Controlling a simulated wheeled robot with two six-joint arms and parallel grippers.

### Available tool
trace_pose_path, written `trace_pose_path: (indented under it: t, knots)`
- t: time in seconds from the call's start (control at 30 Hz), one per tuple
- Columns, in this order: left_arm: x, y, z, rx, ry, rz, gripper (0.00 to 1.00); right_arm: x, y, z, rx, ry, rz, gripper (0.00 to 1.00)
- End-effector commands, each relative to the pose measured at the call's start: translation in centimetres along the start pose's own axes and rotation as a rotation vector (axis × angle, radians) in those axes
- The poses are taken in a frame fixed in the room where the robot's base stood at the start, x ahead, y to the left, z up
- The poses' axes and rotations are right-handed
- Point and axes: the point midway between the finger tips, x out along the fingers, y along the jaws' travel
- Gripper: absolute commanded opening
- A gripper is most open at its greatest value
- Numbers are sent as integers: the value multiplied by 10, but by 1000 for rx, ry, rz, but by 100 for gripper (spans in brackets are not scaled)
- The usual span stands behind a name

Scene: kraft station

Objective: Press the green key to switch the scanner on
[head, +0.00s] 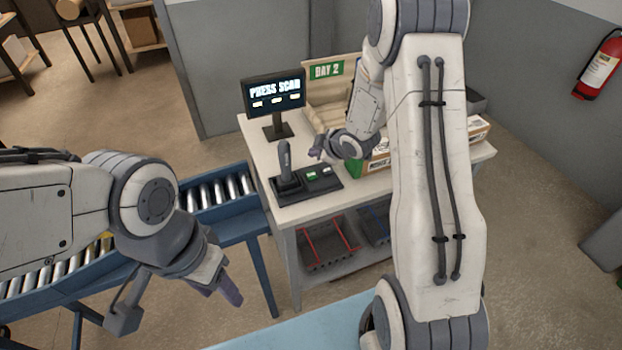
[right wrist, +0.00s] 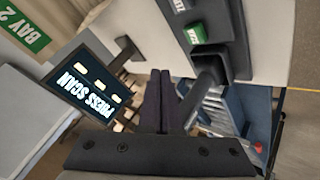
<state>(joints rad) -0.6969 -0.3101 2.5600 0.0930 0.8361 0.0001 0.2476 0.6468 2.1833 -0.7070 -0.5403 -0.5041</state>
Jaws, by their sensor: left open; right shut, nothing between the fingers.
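The green key (head: 311,175) sits on a dark key panel (head: 325,186) on the white table, just right of the upright dark scanner (head: 285,160). In the right wrist view the green key (right wrist: 195,34) is at the upper right, apart from the fingers, with the scanner (right wrist: 210,72) below it. My right gripper (head: 317,153) is shut and empty, above and behind the panel. Its closed fingers show in the right wrist view (right wrist: 160,80). My left gripper (head: 228,290) is open, low at the front left, away from the table.
A monitor (head: 273,93) reading "PRESS SCAN" stands behind the scanner. A roller conveyor (head: 228,190) runs along the left. A pale key (head: 327,169) is beside the green one.

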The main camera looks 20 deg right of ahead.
Motion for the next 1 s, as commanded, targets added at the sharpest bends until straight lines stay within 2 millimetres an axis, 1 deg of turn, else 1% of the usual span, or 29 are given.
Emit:
trace_pose_path:
  t: [0.03,0.23,0.33,0.47,1.0]
  knots:
    - [13,-1,1,0,0,0,50,10,-8,8,0,0,-1,0]
    - [39,-3,2,1,0,0,50,30,-22,22,0,-1,-1,0]
    - [47,-3,2,1,0,0,50,37,-27,27,0,-1,0,0]
    - [51,-4,3,1,0,0,50,40,-29,30,0,0,0,0]
    - [50,-4,3,0,0,0,50,40,-29,29,0,0,0,0]
